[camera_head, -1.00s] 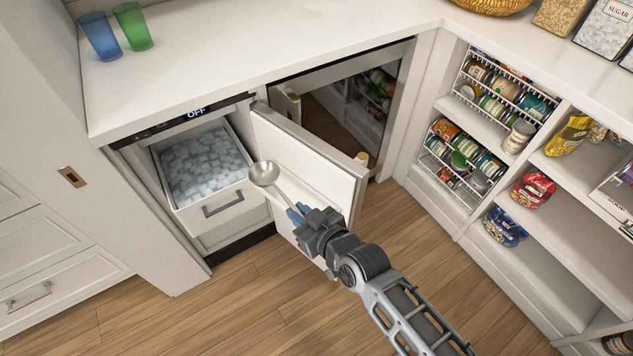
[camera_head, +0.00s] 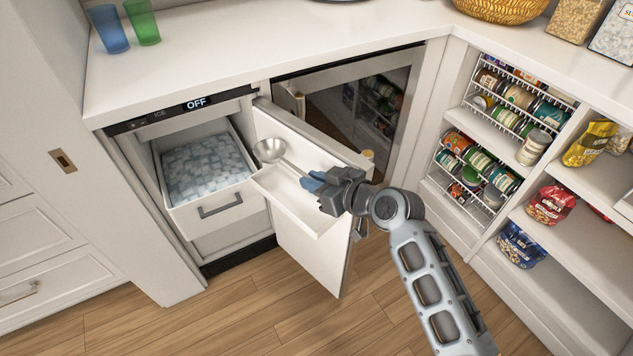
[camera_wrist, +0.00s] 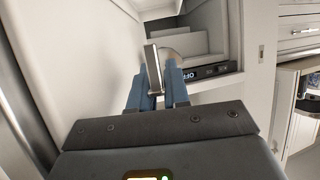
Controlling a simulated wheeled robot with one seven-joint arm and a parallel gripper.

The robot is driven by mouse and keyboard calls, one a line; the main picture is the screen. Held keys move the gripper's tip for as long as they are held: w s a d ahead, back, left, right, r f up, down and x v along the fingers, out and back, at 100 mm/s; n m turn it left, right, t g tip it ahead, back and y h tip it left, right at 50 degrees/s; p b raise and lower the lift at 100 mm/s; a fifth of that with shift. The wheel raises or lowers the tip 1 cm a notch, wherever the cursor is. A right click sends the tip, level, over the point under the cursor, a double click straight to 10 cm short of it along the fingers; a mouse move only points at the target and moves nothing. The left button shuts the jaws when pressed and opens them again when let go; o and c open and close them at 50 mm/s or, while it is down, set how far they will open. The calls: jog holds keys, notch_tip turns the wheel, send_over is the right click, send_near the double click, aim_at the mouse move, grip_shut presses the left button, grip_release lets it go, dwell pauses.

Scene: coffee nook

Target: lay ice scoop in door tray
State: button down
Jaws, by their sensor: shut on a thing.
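The ice scoop (camera_head: 269,150) is a metal scoop with a round bowl and a long thin handle. My gripper (camera_head: 312,182) has blue fingertips and is shut on the handle's end. The bowl points left, toward the ice bin. The scoop is over or at the door tray (camera_head: 317,224), a white shelf on the inner face of the open door (camera_head: 340,262). I cannot tell whether the scoop touches the tray. In the wrist view the handle (camera_wrist: 153,70) stands between my blue fingers, with part of the bowl beyond it.
The ice bin (camera_head: 215,217), full of ice cubes, is pulled out left of the door. The counter (camera_head: 240,60) runs above, with a blue and a green cup (camera_head: 142,22). Pantry shelves (camera_head: 560,200) with cans and bags stand at right. The floor in front is clear.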

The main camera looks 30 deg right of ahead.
jog(key=shift+f+b, duration=3.35)
jog(key=shift+f, duration=0.75)
jog(key=c, duration=1)
grip_release()
jog(key=v, duration=0.7)
jog(key=shift+s+d+r, duration=0.1)
jog(key=shift+s+r, duration=0.1)
jog(key=shift+s, duration=0.15)
